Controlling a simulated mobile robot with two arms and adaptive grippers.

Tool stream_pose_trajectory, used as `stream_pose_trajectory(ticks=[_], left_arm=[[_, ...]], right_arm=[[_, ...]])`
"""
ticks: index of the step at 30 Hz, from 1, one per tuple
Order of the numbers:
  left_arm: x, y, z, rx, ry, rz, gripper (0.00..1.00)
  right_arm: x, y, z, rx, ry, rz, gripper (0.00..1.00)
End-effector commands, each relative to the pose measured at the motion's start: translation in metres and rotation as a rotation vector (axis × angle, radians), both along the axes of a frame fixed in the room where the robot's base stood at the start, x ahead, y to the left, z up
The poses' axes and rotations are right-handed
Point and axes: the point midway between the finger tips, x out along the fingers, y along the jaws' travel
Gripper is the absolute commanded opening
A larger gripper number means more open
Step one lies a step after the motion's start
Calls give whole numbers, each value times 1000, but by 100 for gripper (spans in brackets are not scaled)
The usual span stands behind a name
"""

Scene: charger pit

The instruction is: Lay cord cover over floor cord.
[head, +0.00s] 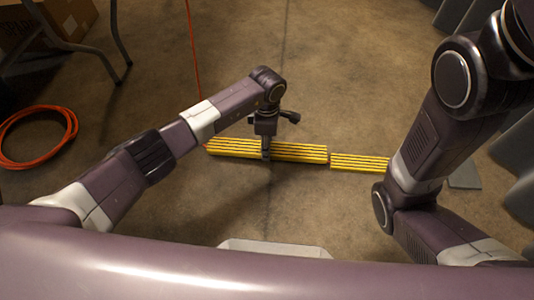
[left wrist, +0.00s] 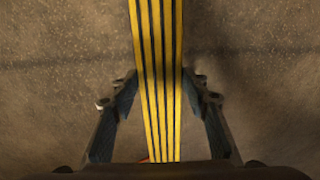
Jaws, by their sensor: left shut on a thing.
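A yellow and black striped cord cover (head: 300,151) lies across the picture in the head view. My left gripper (head: 266,154) is over its middle, shut on it. In the left wrist view the cover (left wrist: 157,60) runs lengthwise between the two fingers. A second striped cover piece (head: 358,162) lies to the right, nearly in line, with a small gap between. The orange floor cord (head: 193,60) comes down from the top to the left end of the held cover; beyond that it is hidden. I cannot tell whether the held cover touches the floor. My right gripper is out of view.
A coil of orange cord (head: 74,122) lies on the floor at the left. A table with metal legs (head: 119,35) and a cardboard box (head: 68,15) stand at the top left. Grey objects (head: 518,165) line the right edge.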

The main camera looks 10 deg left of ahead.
Motion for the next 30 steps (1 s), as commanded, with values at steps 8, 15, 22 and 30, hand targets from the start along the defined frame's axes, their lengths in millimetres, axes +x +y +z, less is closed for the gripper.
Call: stream_pose_trajectory(ticks=[8, 15, 22, 30], left_arm=[[0, -1, -38, -2, 0, 0, 0], [0, -1, -37, -1, -2, -1, 0], [-1, 0, -41, 0, 1, -1, 48], [-1, 0, -41, 1, 1, -1, 60]], right_arm=[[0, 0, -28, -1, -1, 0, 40], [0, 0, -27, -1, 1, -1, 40], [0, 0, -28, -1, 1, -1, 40], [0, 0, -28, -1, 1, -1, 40]])
